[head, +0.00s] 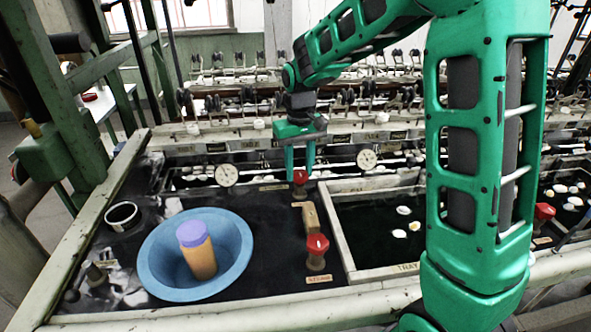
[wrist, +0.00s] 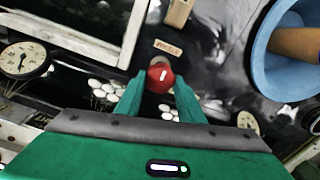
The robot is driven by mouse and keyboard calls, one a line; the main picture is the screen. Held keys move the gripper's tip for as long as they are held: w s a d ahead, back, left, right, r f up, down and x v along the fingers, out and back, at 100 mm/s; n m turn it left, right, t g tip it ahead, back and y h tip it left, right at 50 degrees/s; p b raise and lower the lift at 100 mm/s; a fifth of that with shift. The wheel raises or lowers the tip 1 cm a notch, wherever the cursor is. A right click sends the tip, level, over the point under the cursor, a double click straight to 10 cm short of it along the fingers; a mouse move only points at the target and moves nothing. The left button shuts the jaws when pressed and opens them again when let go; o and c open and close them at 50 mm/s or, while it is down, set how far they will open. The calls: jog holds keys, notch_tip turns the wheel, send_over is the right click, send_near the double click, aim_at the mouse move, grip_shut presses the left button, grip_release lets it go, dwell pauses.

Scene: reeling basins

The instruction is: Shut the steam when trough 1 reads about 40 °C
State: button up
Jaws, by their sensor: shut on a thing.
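A red valve knob (head: 300,177) stands at the back of the black bench, with a small label plate in front of it. My gripper (head: 300,172) points down over it. In the wrist view the red knob (wrist: 160,76) sits between my green fingertips (wrist: 160,95), and the gripper is shut on it. A white marking shows on the knob's top. Two round dial gauges stand at the back, a left one (head: 227,174) and a right one (head: 367,159). The right one shows larger in the wrist view (wrist: 22,60), with a dark needle. Its numbers are too small to read.
A blue basin (head: 157,262) holds an orange jar with a purple lid (head: 198,250). A second red knob (head: 317,250) stands nearer the front, and a third (head: 543,214) at the right. A framed dark water trough (head: 347,225) holds white cocoons (head: 403,211).

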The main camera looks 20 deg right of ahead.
aim_at(299, 172)
jog(key=o, duration=1.1)
jog(key=shift+w, duration=0.15)
jog(key=shift+c, duration=0.2)
jog(key=shift+r, duration=0.1)
notch_tip(299, 172, up, 11)
jog(key=shift+f, duration=0.2)
